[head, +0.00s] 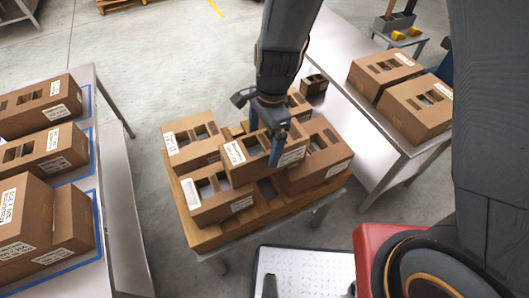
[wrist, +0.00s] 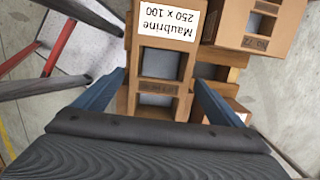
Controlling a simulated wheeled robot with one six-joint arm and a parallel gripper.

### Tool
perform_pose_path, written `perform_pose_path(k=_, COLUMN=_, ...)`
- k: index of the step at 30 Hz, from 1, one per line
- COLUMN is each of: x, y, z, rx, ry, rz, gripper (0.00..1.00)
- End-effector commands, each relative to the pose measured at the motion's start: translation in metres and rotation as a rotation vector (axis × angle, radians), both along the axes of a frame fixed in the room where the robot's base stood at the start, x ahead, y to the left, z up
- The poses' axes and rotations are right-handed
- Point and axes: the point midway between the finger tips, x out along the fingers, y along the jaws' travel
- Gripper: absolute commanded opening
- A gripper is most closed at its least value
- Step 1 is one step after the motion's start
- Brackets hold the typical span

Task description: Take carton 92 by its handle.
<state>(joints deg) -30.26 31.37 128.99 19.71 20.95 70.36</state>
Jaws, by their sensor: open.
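Several brown cartons with window-like openings are piled on a wooden pallet-like board (head: 205,238) on a stand in the head view. Their numbers are too small to read there, so I cannot tell which is carton 92. My gripper (head: 264,136) is open above the upper middle carton (head: 238,172). In the wrist view, the blue fingers of my gripper (wrist: 158,88) stand on either side of a carton (wrist: 143,22) labelled "Maubrine 250 x 100". A bar crosses between its two openings, below and between the fingers. Contact is not visible.
A neighbouring carton (wrist: 258,22) is close on the right in the wrist view. Other cartons stand on the left table (head: 125,250) and the right table (head: 345,100). A small box (head: 314,84) is behind the pile.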

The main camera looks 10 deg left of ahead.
Motion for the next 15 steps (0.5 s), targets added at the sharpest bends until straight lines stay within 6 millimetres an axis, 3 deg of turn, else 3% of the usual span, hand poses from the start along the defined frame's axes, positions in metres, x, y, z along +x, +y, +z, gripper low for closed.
perform_pose_path(k=15, x=-0.002, y=0.001, z=-0.052, rx=0.0, ry=0.001, rz=0.001, gripper=0.91)
